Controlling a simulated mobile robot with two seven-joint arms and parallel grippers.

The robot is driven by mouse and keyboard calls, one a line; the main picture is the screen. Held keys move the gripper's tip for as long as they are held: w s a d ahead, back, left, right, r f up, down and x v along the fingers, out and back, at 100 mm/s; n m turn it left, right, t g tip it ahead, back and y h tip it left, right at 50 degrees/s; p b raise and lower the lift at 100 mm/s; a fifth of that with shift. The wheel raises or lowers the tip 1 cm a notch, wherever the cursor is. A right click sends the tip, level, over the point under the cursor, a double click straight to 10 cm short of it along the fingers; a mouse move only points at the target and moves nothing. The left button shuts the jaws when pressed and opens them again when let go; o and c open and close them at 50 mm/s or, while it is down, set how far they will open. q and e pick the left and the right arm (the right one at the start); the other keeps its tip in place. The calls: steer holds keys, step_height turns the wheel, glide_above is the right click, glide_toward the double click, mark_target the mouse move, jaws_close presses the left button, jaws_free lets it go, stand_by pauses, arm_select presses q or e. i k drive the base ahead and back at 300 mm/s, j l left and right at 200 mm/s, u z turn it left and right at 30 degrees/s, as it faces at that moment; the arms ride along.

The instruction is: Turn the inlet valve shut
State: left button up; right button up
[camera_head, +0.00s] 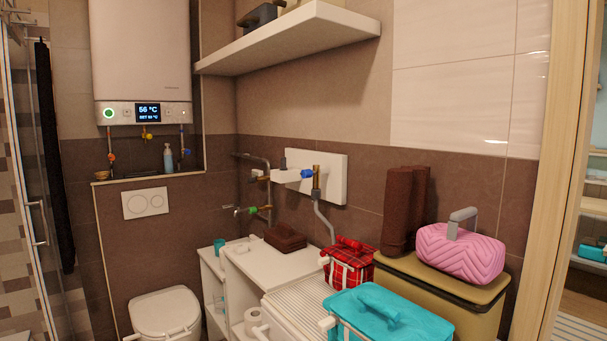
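Several small valves show in the head view, and I cannot tell which is the inlet valve. A blue-handled valve (307,174) sits on the pipework in front of a white wall panel, beside a brass upright fitting (316,176). A green-handled valve (252,210) is on the lower pipe to its left. Under the white boiler (140,55) hang an orange-red valve (111,157), a yellow valve (147,136) and a blue valve (187,152). Whether any is open or shut is too small to tell. Neither of my grippers shows.
A white shelf unit (245,260), red checked basket (349,255), turquoise bag (385,318) and olive box (440,285) with a pink bag (459,251) stand below the pipes. A toilet (165,313) is at lower left. A white shelf (290,38) juts out above.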

mark_target(305, 173)
steer(key=i+j, duration=0.25)
steer(key=i+j+z, duration=0.15)
steer(key=j, duration=0.3)
steer(key=i+j, duration=0.35)
steer(key=i+j+z, duration=0.15)
steer(key=j, duration=0.3)
steer(key=i+j, duration=0.3)
steer(key=i+j+z, duration=0.15)
steer(key=j, duration=0.4)
steer(key=i+j, duration=0.3)
steer(key=i+j+z, duration=0.15)
steer(key=j, duration=0.4)
